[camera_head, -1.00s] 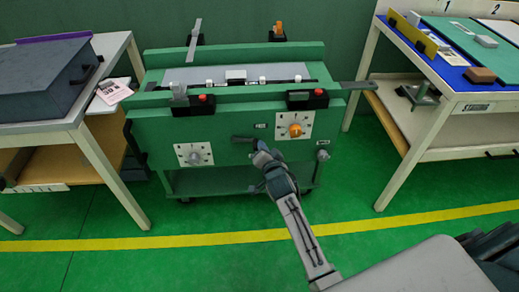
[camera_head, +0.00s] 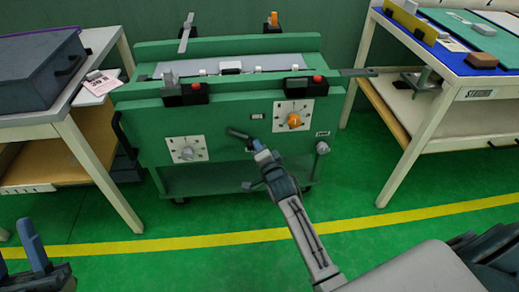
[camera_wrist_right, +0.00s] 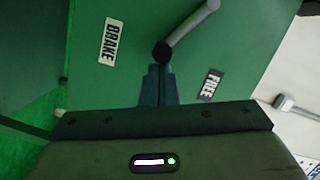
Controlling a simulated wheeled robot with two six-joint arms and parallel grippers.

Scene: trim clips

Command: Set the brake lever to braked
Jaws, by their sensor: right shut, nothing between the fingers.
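The brake lever (camera_head: 238,133) is a short bar on the green cart's front panel. In the head view it points left and slightly up. In the right wrist view its grey handle (camera_wrist_right: 190,27) runs up and right from a dark round pivot (camera_wrist_right: 162,52). The BRAKE label (camera_wrist_right: 110,42) is left of the pivot and the FREE label (camera_wrist_right: 211,86) is to the lower right; the handle points at neither. My right gripper (camera_head: 258,146) is shut and empty, its tips (camera_wrist_right: 157,68) at the pivot; contact is unclear. My left gripper (camera_head: 20,248) is open at lower left.
The green cart (camera_head: 225,110) carries an orange knob (camera_head: 294,120), a grey knob (camera_head: 187,154) and black clamps with red buttons. Tables flank it: a grey box (camera_head: 35,72) on the left, a blue mat (camera_head: 455,60) on the right. Green floor is clear in front.

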